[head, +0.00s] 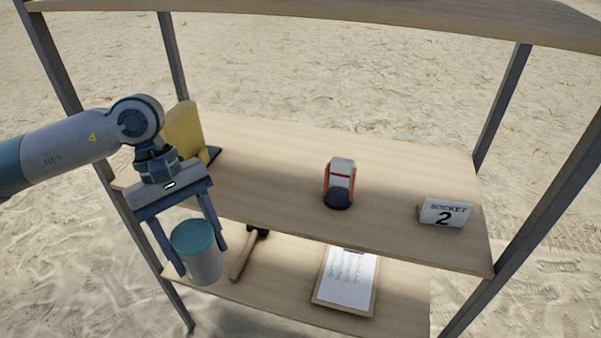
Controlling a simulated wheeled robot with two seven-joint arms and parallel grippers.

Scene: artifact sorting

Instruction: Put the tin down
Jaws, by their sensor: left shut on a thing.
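The tin (205,268) is a pale grey cylinder with a teal lid, seen in the head view at the lower left. My left gripper (203,262) is shut on the tin, one finger on each side, and points downward. It holds the tin upright in front of the shelf unit's front left edge. I cannot tell how far the tin is from the lower shelf behind it. My right gripper is not in view.
The lower shelf (290,262) holds a wooden-handled tool (242,258) and a clipboard (346,280). Metal posts (500,105) stand at the corners.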

